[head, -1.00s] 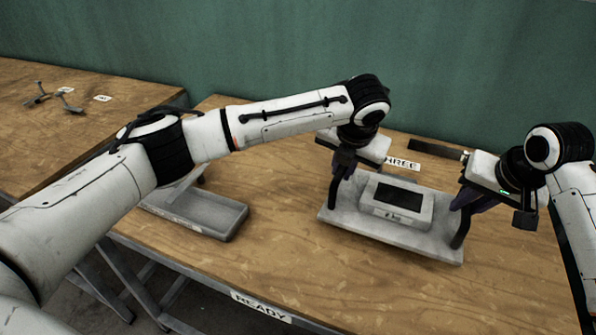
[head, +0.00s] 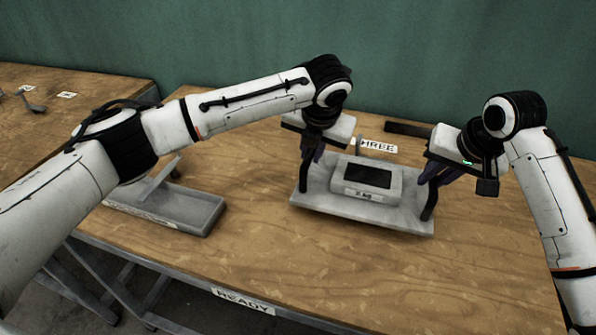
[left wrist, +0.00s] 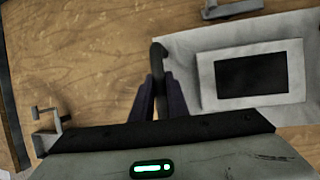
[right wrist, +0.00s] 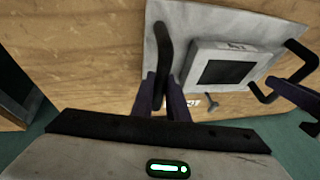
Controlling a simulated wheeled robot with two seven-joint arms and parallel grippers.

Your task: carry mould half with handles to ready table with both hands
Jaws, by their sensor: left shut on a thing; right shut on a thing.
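The mould half (head: 320,203) is a pale grey plate with a raised block, a dark rectangular recess and a dark upright handle at each end. It sits over the wooden table with the READY sign (head: 243,300); I cannot tell whether it touches the top. My left gripper (head: 308,156) is shut on the left handle (head: 303,178). That grip also shows in the left wrist view (left wrist: 158,85). My right gripper (head: 434,176) is shut on the right handle (head: 428,205), as the right wrist view (right wrist: 163,90) also shows. The plate looks roughly level.
Another wooden table (head: 60,90) with small metal parts is at far left. The table front and right are clear.

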